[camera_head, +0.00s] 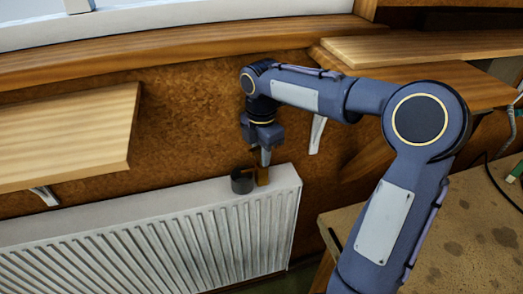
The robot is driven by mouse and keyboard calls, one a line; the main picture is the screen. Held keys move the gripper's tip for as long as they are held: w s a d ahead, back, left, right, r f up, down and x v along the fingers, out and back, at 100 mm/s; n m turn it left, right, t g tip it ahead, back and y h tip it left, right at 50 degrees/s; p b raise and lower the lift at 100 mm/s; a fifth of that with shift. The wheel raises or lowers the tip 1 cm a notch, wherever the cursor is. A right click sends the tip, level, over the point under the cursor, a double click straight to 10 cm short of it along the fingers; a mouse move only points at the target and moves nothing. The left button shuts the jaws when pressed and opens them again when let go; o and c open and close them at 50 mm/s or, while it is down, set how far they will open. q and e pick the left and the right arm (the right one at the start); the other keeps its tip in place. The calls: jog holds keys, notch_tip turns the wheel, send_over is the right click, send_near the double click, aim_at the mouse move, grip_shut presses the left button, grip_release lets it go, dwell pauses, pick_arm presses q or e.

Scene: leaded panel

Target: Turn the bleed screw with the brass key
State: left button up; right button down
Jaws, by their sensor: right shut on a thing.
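My right gripper (262,157) reaches down to the top right end of a white ribbed radiator (170,240). It is shut on a small brass-coloured piece, which looks like the brass key (262,176). A dark round cup-like thing (242,181) sits just left of the key at the radiator's top edge. The bleed screw cannot be made out; the key and gripper are in front of that spot. Whether the key is seated on the screw cannot be told. My left gripper is not in view.
A wooden shelf (65,135) on a bracket juts out at left above the radiator. More wooden shelves (430,47) stand at the upper right. A stained worktop (460,235) with a dark cable lies at lower right. A wooden sill (180,52) runs along the top.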

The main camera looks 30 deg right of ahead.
jog(key=shift+n, duration=0.3)
jog(key=shift+n+p, duration=0.7)
jog(key=shift+n, duration=0.4)
jog(key=shift+n+p, duration=0.3)
jog(key=shift+p, duration=0.1)
jog(key=shift+s+r+n+p, duration=0.1)
jog(key=shift+s+n+p, duration=0.2)
jog(key=shift+n, duration=0.3)
jog(key=shift+w+a+r, duration=0.1)
jog(key=shift+r, duration=0.05)
dwell(1.9)
